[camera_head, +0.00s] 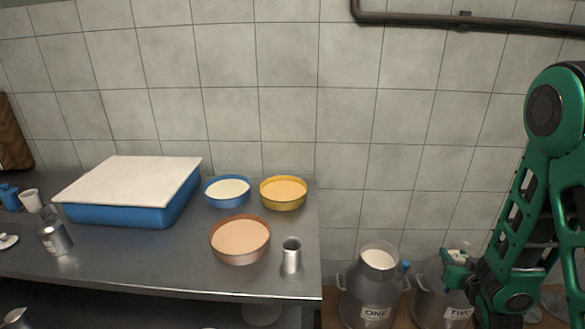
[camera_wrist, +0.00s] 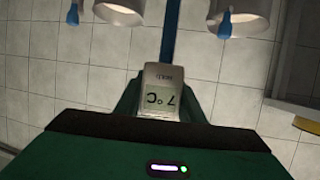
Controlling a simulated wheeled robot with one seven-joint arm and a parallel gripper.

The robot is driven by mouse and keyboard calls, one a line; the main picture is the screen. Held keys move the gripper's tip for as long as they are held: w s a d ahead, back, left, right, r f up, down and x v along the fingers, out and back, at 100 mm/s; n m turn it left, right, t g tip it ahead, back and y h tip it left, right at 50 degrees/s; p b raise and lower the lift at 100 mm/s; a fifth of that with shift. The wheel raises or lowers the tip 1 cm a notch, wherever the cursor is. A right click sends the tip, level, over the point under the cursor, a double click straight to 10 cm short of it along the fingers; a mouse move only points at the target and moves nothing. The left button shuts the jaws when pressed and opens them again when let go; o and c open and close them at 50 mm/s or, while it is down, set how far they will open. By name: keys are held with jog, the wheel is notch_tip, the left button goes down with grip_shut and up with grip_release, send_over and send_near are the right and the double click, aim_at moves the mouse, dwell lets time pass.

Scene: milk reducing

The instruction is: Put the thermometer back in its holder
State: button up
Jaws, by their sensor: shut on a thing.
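In the wrist view my gripper (camera_wrist: 160,95) is shut on the thermometer (camera_wrist: 160,90), a grey body whose display reads 7 °C upside down. Its blue stem (camera_wrist: 171,30) points away from my gripper, passing between the two milk cans in this view; its tip is out of frame. In the head view my gripper (camera_head: 458,262) is at the right, in front of the can marked TWO; I cannot make out the thermometer there. A narrow upright metal cup (camera_head: 291,257), possibly the holder, stands near the table's front right corner, well left of my gripper.
Milk can ONE (camera_head: 372,300) stands right of the table (camera_head: 150,272), with a blue handle (camera_head: 406,267) beside it. Can TWO (camera_head: 428,300) is partly behind my arm. An orange-brown bowl (camera_head: 240,256), yellow bowl (camera_head: 283,205) and blue bowl (camera_head: 228,203) stand near the cup.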

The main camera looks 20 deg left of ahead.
jog(key=a+r+n+y, duration=0.2)
jog(key=a+r, duration=0.3)
jog(key=a, duration=0.3)
jog(key=a+r+n+g+y, duration=0.1)
jog(key=a+r+y, duration=0.1)
jog(key=a+r, duration=0.45)
jog(key=a+r+n+y, duration=0.2)
jog(key=a+r, duration=0.2)
jog(key=a, duration=0.6)
jog(key=s+a+r+n+g+y, duration=0.5)
jog(key=s+a+r, duration=1)
jog(key=s+a, duration=0.4)
notch_tip(320, 180, down, 14)
jog(key=w, duration=0.1)
jog(key=shift+a, duration=0.35)
jog(key=o, duration=1.2)
